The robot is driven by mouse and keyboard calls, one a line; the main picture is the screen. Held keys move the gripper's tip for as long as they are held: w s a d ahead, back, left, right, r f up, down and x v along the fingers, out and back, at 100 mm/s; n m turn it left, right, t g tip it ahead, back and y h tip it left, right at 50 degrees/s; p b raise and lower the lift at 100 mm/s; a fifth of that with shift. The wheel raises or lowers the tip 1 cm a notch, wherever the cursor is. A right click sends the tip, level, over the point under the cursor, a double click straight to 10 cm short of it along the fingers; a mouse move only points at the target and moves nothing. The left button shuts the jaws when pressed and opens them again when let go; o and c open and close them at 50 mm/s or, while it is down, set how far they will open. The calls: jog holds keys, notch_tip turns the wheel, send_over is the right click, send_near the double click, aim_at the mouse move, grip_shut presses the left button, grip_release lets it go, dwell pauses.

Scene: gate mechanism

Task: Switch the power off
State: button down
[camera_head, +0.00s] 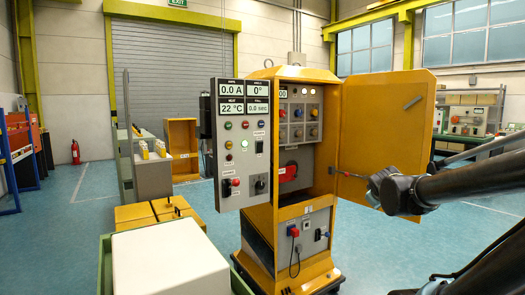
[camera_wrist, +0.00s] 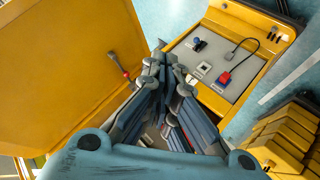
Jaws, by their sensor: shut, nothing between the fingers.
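The yellow control cabinet (camera_head: 262,215) stands upright with its yellow door (camera_head: 385,120) swung open to the right. Its grey front panel (camera_head: 240,150) has several buttons, a red switch (camera_head: 231,186) and a black knob (camera_head: 260,184); the displays read 0.0 A and 0°. A red handle (camera_head: 287,173) is inside the cabinet. The lower panel has a red plug-like part (camera_head: 294,231) with a black cable, also in the wrist view (camera_wrist: 224,78). My gripper (camera_head: 376,180) is shut and empty in front of the open door; its closed fingers (camera_wrist: 158,55) show in the wrist view.
A red-ended lever (camera_wrist: 120,68) is on the door's inner face, close to my fingers in the picture. A white box (camera_head: 170,260) stands at front left. Yellow boxes (camera_head: 140,213) lie behind it.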

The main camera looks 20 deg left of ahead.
aim_at(258, 145)
jog(key=w+a+r+n+t+y, duration=0.4)
jog(key=w+a+r+n, duration=0.3)
jog(key=a, duration=0.4)
jog(key=a+r+n+g+y, duration=0.1)
jog(key=a+n+y, duration=0.3)
jog(key=a, duration=0.5)
jog(key=a+r+n+y, duration=0.3)
jog(key=a+n+y, duration=0.1)
jog(key=a, duration=0.4)
jog(key=a+r+n+g+y, duration=0.1)
jog(key=a+r+n+y, duration=0.1)
jog(key=a, duration=0.7)
jog(key=s+n+y, duration=0.1)
jog(key=n, duration=0.1)
jog(key=shift+a+r+n+g+y, duration=0.3)
jog(key=shift+a+r+n+y, duration=0.05)
jog(key=shift+n+y, duration=0.05)
jog(key=shift+w, duration=0.1)
jog(key=x, duration=1.3)
jog(key=shift+w+a, duration=0.1)
jog(key=shift+w, duration=0.1)
jog(key=shift+w+a+r, duration=0.1)
jog(key=shift+w+a, duration=0.05)
jog(key=shift+a, duration=0.05)
